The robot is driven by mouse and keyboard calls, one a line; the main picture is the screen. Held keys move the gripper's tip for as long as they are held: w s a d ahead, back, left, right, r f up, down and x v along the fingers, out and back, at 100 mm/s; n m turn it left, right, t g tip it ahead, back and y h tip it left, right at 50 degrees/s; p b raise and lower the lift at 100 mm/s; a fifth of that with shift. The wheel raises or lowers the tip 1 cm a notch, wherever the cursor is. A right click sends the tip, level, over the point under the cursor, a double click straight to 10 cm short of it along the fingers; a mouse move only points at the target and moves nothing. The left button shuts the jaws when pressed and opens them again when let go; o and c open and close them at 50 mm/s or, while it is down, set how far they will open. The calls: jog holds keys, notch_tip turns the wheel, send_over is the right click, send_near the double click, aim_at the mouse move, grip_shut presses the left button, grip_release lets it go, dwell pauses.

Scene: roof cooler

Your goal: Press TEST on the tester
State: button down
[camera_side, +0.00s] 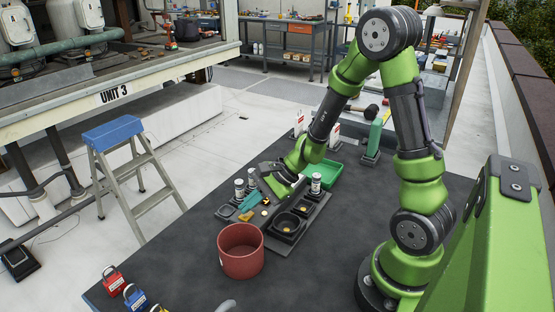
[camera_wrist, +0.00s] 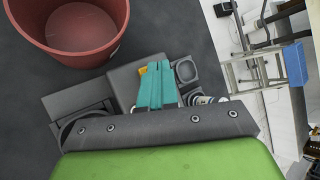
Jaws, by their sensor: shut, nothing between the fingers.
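No TEST label is readable, so I cannot identify the tester for sure. A dark grey unit (camera_wrist: 122,75) with a small orange-yellow piece (camera_wrist: 142,71) lies by my fingertips in the wrist view. The orange piece also shows in the side view (camera_side: 246,215). My gripper (camera_side: 241,208) points down and left, its teal fingers together and empty. In the wrist view the fingertips (camera_wrist: 155,66) appear just right of the orange piece. I cannot tell whether they touch it. The fingers and hand hide part of the unit.
A red-brown bucket (camera_side: 241,262) stands close in front. A dark holder with round recesses (camera_side: 274,238), small cylinders (camera_side: 316,184) and a green tray (camera_side: 333,170) surround the gripper. Padlocks (camera_side: 134,298) lie at the front left. The mat's left side is largely clear.

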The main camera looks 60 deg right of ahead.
aim_at(250, 215)
jog(key=shift+r, duration=0.4)
jog(key=shift+r, duration=2.5)
